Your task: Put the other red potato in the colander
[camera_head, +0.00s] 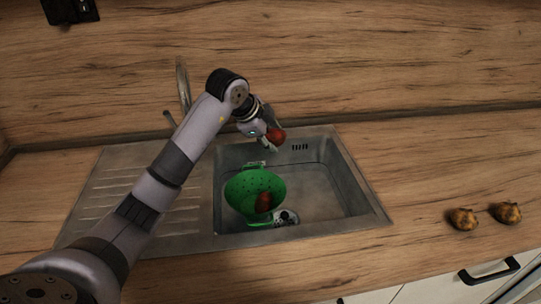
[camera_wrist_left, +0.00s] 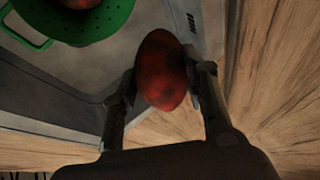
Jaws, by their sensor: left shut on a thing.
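My left gripper (camera_head: 268,126) is shut on a red potato (camera_head: 276,136), held above the back part of the sink. In the left wrist view the held red potato (camera_wrist_left: 161,70) sits between the two fingers of the left gripper (camera_wrist_left: 163,78). The green colander (camera_head: 240,190) stands in the sink bowl, in front of and below the gripper. Another red potato (camera_head: 263,202) lies inside the colander. The colander's rim (camera_wrist_left: 105,30) and that potato (camera_wrist_left: 80,3) show at the upper left of the wrist view. My right gripper is not in view.
The steel sink (camera_head: 352,185) has a ribbed drainboard (camera_head: 120,190) on its left and a tap (camera_head: 183,85) behind. Two brownish potatoes (camera_head: 463,219) (camera_head: 507,213) lie on the wooden counter at right. The bowl's right side is empty. A wooden splashback (camera_head: 350,60) rises behind.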

